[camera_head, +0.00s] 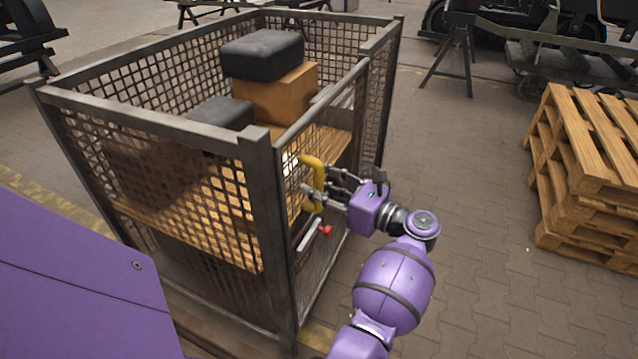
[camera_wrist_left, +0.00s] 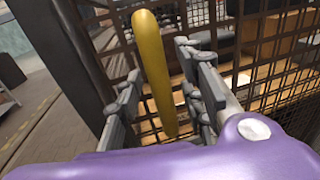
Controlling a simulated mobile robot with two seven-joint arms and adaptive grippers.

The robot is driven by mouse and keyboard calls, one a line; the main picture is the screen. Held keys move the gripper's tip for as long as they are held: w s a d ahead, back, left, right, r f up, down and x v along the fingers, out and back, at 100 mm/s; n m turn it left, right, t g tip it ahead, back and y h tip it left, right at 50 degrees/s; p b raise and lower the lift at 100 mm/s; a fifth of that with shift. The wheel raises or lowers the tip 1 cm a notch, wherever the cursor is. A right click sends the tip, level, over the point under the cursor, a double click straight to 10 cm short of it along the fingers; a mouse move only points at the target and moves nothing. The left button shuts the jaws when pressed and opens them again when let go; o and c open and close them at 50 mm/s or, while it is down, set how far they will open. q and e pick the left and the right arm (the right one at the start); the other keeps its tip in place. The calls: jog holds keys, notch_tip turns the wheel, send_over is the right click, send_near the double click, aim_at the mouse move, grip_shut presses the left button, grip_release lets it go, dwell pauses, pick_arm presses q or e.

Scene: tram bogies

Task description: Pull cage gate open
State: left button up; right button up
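The mesh cage (camera_head: 262,190) has a mesh gate (camera_head: 335,215) on its right side. The gate looks in line with that side, apparently closed. A yellow handle (camera_head: 313,163) stands upright on it, with a red-knobbed latch lever (camera_head: 325,231) below. My left gripper (camera_head: 318,184) is at the handle, coming from the right. In the left wrist view, the yellow handle (camera_wrist_left: 156,75) stands between the open fingers (camera_wrist_left: 160,100), with visible gaps at both sides. Whether a finger touches it is unclear. My right gripper is not in view.
Inside the cage, a dark block (camera_head: 262,53) lies on a brown box (camera_head: 275,95), with another dark block (camera_head: 218,113) nearby. A stack of wooden pallets (camera_head: 590,150) stands at the right. Paved floor (camera_head: 470,190) between cage and pallets is free.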

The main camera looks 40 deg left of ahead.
pick_arm(q)
jog(key=shift+c, duration=0.4)
grip_shut()
